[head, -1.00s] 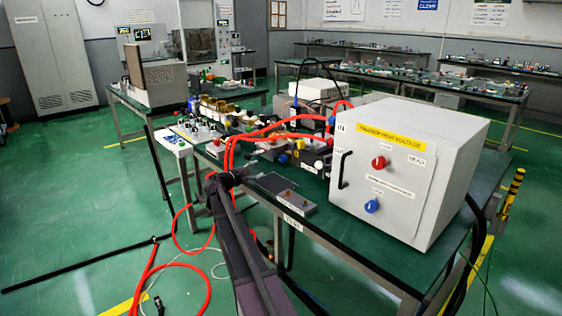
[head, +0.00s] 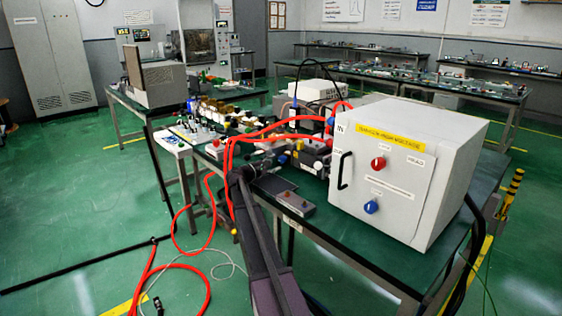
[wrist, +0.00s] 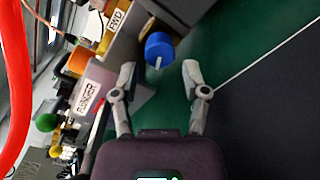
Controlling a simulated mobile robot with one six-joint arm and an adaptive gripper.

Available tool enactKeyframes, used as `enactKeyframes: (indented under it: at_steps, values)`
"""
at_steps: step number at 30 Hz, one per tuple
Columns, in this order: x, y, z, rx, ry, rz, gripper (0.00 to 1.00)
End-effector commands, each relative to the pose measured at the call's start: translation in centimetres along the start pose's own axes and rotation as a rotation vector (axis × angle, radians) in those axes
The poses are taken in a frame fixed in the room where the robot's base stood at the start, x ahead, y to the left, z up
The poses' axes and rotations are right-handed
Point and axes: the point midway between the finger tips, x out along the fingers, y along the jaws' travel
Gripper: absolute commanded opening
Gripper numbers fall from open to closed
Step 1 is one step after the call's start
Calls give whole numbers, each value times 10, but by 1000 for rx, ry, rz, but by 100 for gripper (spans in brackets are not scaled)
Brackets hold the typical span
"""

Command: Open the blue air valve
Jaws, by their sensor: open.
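The blue valve knob (wrist: 159,46), round with a pale bar-like part pointing toward me, shows in the wrist view just ahead of the fingertips. My gripper (wrist: 156,72) is open, with one finger to each side of the space below the knob. The knob looks apart from both fingers. In the head view a small blue knob (head: 283,159) sits at the bench equipment, close to the end of my gripper (head: 272,165). My arm and the distance make it hard to tell whether they touch there.
A grey cabinet (head: 455,150) with a red knob (head: 378,163) and another blue knob (head: 371,207) stands to the right. Red hoses (head: 270,132) loop over the bench. In the wrist view a red hose (wrist: 14,90) runs along the left, and an orange part (wrist: 82,60) is near the knob.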

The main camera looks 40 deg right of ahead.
Motion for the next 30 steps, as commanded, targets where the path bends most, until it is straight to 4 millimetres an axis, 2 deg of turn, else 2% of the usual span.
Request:
enactKeyframes:
  at_steps: [3, 9, 15, 23, 24, 29, 30]
  values:
    - [18, 1, -1, 0, 0, 0, 59]
    - [36, 1, -1, 0, 1, 1, 59]
    - [43, 1, -1, 0, 2, 1, 59]
    - [43, 1, -1, 0, 2, 2, 59]
    - [43, 1, -1, 0, 2, 2, 53]
    - [43, 1, -1, 0, 2, 2, 5]
    - [43, 1, -1, 0, 2, 2, 0]
